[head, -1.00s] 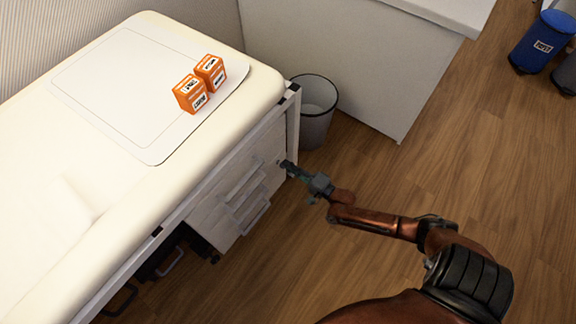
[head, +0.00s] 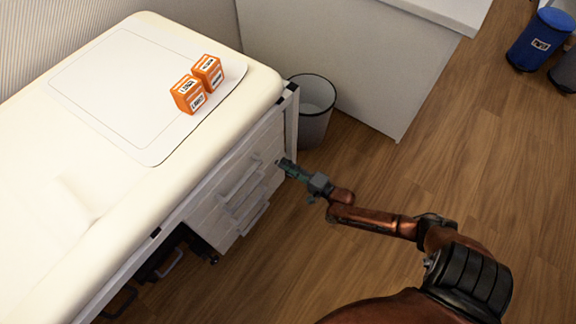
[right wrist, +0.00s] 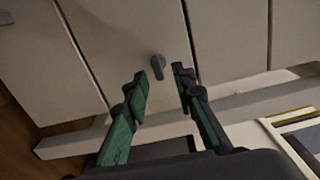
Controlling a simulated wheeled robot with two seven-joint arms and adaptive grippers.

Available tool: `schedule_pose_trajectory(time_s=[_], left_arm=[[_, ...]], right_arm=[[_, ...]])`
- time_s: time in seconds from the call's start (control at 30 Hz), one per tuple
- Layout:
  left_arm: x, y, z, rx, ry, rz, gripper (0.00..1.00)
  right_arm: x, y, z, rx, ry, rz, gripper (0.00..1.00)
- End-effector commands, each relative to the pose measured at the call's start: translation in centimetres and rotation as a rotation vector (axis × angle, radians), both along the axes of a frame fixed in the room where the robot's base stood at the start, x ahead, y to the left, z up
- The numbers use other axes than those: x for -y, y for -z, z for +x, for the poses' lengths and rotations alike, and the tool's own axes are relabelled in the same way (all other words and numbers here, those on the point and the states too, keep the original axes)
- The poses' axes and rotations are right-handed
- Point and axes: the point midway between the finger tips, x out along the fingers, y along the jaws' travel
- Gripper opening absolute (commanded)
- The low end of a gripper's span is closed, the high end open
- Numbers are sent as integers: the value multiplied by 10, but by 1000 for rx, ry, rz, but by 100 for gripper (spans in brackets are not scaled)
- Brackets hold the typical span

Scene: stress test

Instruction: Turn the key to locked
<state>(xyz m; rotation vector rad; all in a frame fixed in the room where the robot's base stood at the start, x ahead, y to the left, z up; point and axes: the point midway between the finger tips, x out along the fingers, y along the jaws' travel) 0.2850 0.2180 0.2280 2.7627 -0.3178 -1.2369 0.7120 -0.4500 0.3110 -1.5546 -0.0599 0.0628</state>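The key (right wrist: 158,66) is a small dark grey piece standing out from the pale drawer front in the right wrist view, slightly tilted. In the head view it is too small to make out. My right gripper (right wrist: 161,84) is open, with green and dark fingers on either side of the space below the key. The key shows just beyond the fingertips, between them; I cannot tell whether either finger touches it. In the head view my right gripper (head: 283,164) is at the upper right of the drawer cabinet (head: 220,222). My left gripper is out of view.
The cream desk (head: 100,200) overhangs the cabinet, with a desk leg (head: 291,118) close to my gripper. Two orange boxes (head: 187,95) (head: 208,72) stand on the desk mat (head: 130,95). A waste bin (head: 314,125) stands behind. Floor (head: 440,180) on the right is clear.

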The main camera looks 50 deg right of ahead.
Motion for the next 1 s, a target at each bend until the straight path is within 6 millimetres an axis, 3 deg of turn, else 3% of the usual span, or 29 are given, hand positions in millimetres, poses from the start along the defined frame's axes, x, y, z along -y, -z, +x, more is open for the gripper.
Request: schedule_pose_trajectory(time_s=[0.27, 0.7, 1.0], left_arm=[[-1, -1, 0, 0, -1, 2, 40], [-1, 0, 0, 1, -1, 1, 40], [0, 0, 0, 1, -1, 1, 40]], right_arm=[[1, 1, -18, -2, 0, 1, 24], [9, 0, -102, -2, 1, 0, 24], [10, 0, -120, 0, 1, 0, 24]])
